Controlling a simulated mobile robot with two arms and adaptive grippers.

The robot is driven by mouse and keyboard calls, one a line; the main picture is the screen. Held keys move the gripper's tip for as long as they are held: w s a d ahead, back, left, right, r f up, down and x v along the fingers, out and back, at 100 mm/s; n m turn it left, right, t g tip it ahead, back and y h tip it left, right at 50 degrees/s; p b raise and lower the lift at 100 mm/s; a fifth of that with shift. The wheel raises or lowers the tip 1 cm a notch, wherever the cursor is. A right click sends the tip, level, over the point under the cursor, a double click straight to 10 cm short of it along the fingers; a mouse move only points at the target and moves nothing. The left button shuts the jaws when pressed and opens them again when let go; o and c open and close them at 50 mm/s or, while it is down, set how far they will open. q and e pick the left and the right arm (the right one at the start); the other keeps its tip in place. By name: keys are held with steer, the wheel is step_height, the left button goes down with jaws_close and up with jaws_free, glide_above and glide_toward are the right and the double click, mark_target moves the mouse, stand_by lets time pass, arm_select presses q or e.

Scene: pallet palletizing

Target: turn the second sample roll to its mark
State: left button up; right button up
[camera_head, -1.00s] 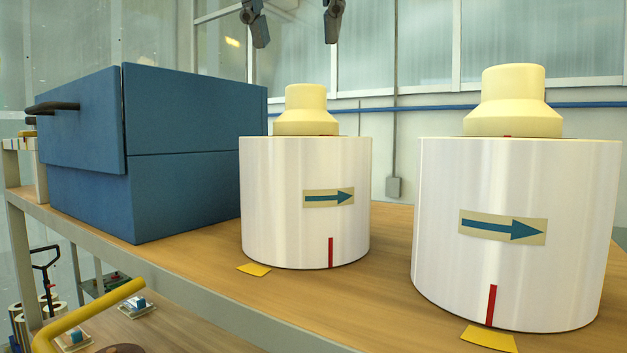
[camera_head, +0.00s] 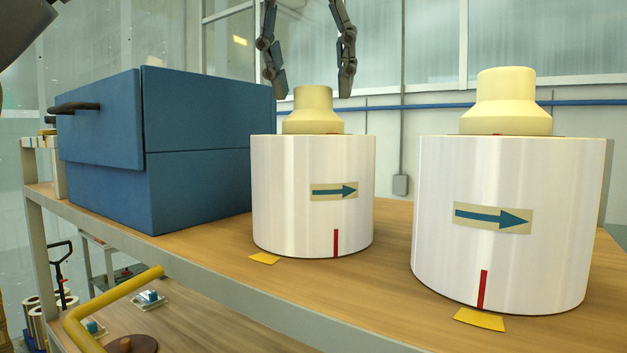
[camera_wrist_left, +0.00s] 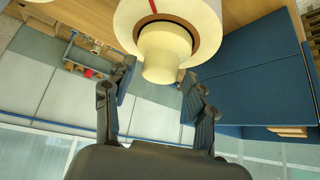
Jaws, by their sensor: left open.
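Two white sample rolls with cream knobs stand upright on the shelf. The left roll (camera_head: 290,205) has a red line (camera_head: 336,243) low on its side, well right of the yellow marker (camera_head: 263,259) on the shelf. The right roll (camera_head: 560,225) has its red line (camera_head: 483,290) directly above its yellow marker (camera_head: 480,319). Both bear an arrow pointing right. My left gripper (camera_head: 310,85) is open, fingers pointing down, above and around the top of the left roll's knob (camera_head: 313,112). In the left wrist view the knob (camera_wrist_left: 165,52) lies between the spread fingers, apparently untouched. My right gripper is out of view.
A blue cabinet (camera_head: 200,190) with a dark handle stands close to the left roll. The wooden shelf (camera_head: 385,270) has a grey front edge. A yellow bent bar (camera_head: 115,295) is below at the left. A narrow gap separates the two rolls.

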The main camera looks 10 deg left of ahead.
arm_select(q)
steer(key=shift+w+f, duration=0.2)
steer(key=shift+w, duration=0.05)
steer(key=shift+s+r, duration=0.1)
steer(key=shift+r, duration=1.15)
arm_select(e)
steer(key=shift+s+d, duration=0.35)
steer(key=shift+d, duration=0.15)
